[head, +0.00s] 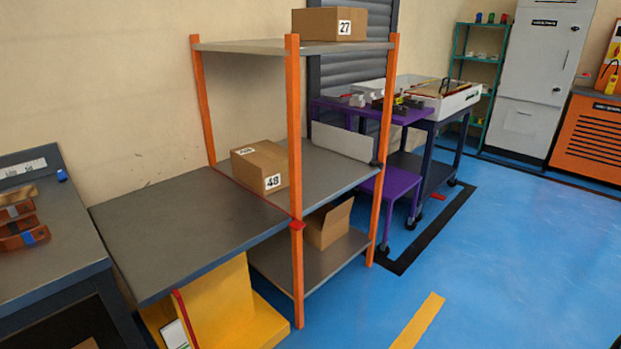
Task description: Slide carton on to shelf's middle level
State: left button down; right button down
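A brown carton labelled 48 (252,172) sits upright on the middle level (325,178) of the orange-posted shelf, at its left side. Its left bottom edge is close to the red strip where the shelf meets a grey tabletop (175,230); I cannot tell whether it is fully past that strip. Another carton labelled 27 (322,24) stands on the top level (250,47). An open carton (325,227) is on the bottom level (310,265). Neither of my grippers is in view.
The grey tabletop left of the shelf is bare, with a yellow base (230,300) below it. Orange posts (294,130) stand at the shelf's corners. A pale panel (342,149) stands at the middle level's back right. A workbench (50,240) is at far left.

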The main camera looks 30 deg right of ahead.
aim_at(263, 166)
jog(key=u, duration=0.35)
jog(key=k, duration=0.35)
jog(key=z, duration=1.65)
jog(key=i, duration=1.3)
jog(key=u, duration=0.3)
